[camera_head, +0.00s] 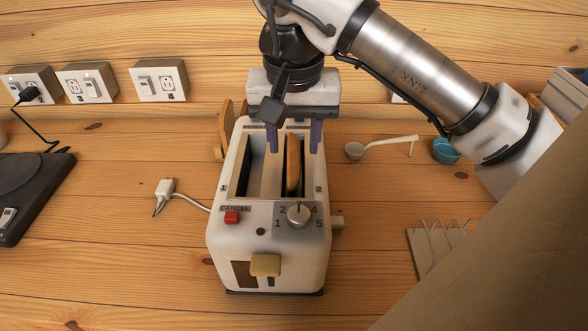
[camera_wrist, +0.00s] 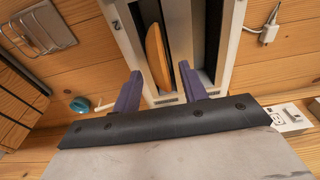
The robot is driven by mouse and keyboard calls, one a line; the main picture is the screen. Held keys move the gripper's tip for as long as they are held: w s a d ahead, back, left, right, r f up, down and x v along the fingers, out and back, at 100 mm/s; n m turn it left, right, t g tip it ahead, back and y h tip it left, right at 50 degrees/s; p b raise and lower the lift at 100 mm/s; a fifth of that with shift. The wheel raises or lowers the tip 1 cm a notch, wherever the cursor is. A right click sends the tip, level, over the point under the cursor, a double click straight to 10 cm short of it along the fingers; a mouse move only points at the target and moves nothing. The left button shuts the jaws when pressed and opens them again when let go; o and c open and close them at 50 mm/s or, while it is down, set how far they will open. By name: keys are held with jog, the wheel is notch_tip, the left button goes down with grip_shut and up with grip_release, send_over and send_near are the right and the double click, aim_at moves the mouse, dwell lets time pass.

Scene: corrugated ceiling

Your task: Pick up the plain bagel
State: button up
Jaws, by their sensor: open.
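The plain bagel (camera_head: 293,165) stands on edge in the right slot of a white toaster (camera_head: 265,240), its top sticking out. It also shows in the wrist view (camera_wrist: 157,55), tilted slightly and just beyond the fingertips. My gripper (camera_head: 301,140) is above the far end of the right slot, pointing down. Its two purple fingers are apart, and they show in the wrist view (camera_wrist: 160,82) on either side of the bagel's near end. I cannot tell whether they touch it. The bagel's lower part is hidden inside the slot.
The toaster's left slot (camera_head: 243,175) looks empty. A brown board-like thing (camera_head: 226,130) is behind the toaster's left side. A white measuring spoon (camera_head: 380,147), a blue cup (camera_head: 446,150) and a wire rack (camera_head: 438,240) are to the right. An unplugged cord (camera_head: 165,190) lies left. Outlets (camera_head: 158,80) line the wall.

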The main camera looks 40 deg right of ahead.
jog(key=shift+f, duration=0.45)
jog(key=shift+r, duration=0.1)
jog(key=c, duration=0.9)
jog(key=shift+o, duration=0.2)
